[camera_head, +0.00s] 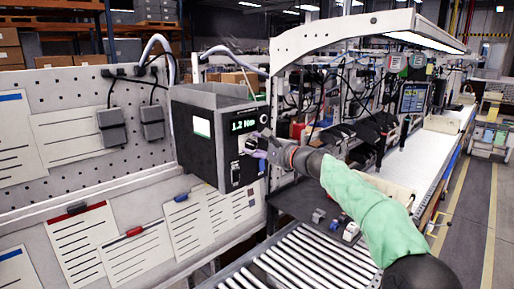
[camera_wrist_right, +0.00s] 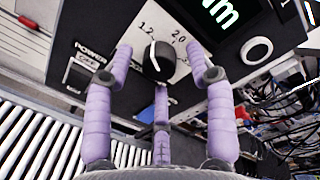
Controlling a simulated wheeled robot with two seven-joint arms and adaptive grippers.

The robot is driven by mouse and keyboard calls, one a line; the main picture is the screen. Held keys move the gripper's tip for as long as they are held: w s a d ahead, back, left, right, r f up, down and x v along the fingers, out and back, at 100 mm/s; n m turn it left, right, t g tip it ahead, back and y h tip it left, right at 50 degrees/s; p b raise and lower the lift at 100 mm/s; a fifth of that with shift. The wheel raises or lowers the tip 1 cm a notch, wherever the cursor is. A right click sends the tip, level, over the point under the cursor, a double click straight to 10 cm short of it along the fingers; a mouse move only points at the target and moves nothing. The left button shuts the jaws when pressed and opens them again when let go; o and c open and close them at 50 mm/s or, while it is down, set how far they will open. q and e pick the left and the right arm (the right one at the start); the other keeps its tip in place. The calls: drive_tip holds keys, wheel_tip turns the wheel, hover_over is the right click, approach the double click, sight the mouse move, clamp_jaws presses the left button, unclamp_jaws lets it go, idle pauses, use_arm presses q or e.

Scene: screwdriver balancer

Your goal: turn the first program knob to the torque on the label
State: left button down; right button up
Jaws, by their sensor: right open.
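The controller box (camera_head: 205,140) hangs at the middle left in the head view, with a lit green readout (camera_head: 243,124) of "1.2 Nm". In the right wrist view, the black program knob (camera_wrist_right: 158,62) sits on a pale dial plate with the marks 1.2 and 2.0. My right gripper (camera_wrist_right: 160,66) is open, with its purple fingers spread around the knob; contact cannot be told. In the head view, the right gripper (camera_head: 254,148) is at the box's front face and hides the knob. My left gripper is in neither view.
A POWER switch (camera_wrist_right: 80,77) and a round button (camera_wrist_right: 256,51) flank the dial. Paper sheets (camera_head: 75,245) are fixed to the sloped panel below the box. A roller conveyor (camera_head: 300,262) runs beneath my right arm. Cables hang at the right.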

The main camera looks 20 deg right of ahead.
drive_tip(key=shift+s, duration=0.1)
drive_tip(key=v, duration=1.1)
drive_tip(key=shift+s, duration=0.35)
drive_tip(key=shift+d+f, duration=0.1)
drive_tip(key=shift+d, duration=0.05)
